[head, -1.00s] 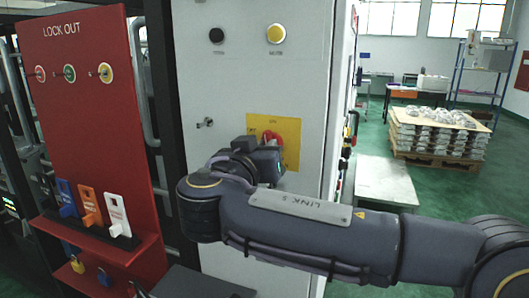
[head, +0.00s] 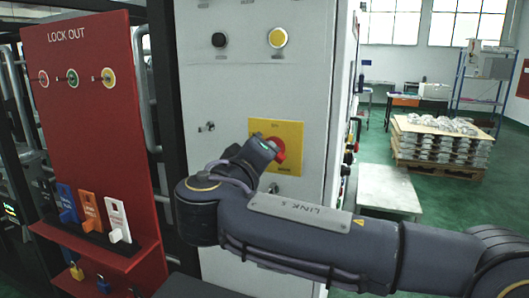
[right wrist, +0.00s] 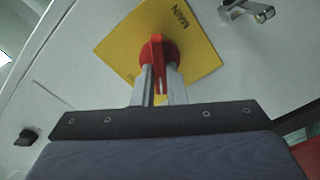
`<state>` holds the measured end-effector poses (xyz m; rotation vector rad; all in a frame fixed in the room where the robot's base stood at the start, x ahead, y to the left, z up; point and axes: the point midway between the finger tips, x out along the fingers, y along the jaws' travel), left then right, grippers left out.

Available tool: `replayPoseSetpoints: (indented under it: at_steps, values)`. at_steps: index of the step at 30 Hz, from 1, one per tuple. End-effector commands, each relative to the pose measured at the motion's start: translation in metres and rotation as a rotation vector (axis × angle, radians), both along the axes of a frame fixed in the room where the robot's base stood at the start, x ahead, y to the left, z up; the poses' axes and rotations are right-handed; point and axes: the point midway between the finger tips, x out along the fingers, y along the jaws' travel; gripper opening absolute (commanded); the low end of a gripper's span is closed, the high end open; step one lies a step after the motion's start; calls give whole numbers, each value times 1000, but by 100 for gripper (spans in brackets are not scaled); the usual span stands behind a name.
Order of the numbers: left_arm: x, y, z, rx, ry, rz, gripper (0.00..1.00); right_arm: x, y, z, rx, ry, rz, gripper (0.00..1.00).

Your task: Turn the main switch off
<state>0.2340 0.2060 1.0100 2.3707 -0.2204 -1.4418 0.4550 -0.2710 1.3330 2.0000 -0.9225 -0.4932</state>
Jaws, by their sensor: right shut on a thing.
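The main switch is a red rotary handle (head: 279,147) on a yellow plate (head: 291,129) on the front of the light grey cabinet. In the right wrist view the red handle (right wrist: 157,52) stands out from the yellow plate (right wrist: 121,45), which looks tilted there and reads MAIN. My right gripper (right wrist: 160,78) is shut on the handle, one finger on each side of it. In the head view the right gripper (head: 272,149) reaches the switch from the lower left and hides part of the handle and plate. My left gripper does not show.
A red lockout board (head: 90,140) with tags and padlocks stands at the left. A pale table (head: 388,186) is at the right.

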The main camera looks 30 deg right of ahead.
Motion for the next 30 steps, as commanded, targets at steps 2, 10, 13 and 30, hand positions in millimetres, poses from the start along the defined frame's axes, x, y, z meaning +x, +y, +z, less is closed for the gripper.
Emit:
replayPoseSetpoints:
  at_steps: [2, 10, 13, 30]
  values:
    - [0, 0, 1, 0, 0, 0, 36, 0, 1, 0, -19, 23, 1, 0]
    - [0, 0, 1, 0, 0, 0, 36, 0, 1, -1, -50, 60, 1, 0]
    - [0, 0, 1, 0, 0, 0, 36, 0, 1, -1, -54, 63, 1, 0]
    - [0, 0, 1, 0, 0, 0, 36, 0, 0, -1, -53, 63, 1, 34]
